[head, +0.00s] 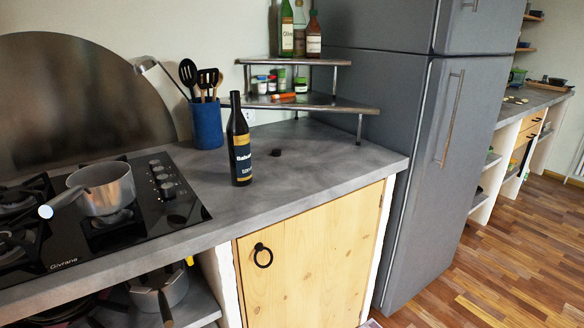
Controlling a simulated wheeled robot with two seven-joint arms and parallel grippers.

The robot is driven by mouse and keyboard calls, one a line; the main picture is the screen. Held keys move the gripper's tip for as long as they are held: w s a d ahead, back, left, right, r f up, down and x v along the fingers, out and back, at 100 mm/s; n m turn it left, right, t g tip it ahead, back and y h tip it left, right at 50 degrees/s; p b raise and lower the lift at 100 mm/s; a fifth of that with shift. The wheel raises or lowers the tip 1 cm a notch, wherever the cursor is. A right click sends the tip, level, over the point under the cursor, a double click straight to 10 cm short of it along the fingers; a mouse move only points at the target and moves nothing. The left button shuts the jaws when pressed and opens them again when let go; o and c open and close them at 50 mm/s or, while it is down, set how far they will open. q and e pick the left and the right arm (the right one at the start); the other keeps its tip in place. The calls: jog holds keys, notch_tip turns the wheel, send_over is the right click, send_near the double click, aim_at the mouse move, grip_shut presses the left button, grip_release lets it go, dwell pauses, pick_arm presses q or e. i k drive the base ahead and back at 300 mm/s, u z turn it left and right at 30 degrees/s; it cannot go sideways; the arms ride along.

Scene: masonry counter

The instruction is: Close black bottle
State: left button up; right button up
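A black bottle (240,148) with a dark label stands upright on the grey counter, right of the stove. Its narrow neck points up; at this size I cannot tell for sure whether the mouth is uncovered. A small dark object (276,153), possibly its cap, lies on the counter just right of the bottle, apart from it. Neither of my grippers shows in the head view.
A stove (110,205) with a metal pot (104,190) fills the left. A blue utensil holder (207,124) stands behind the bottle. A corner shelf (318,103) with jars and bottles is at the back. The counter's front right (340,160) is clear, beside a grey fridge (400,150).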

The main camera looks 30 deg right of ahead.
aim_at(237, 128)
jog(key=k, duration=0.3)
jog(key=z, duration=2)
jog(key=i, duration=1.2)
jog(key=u, duration=2.3)
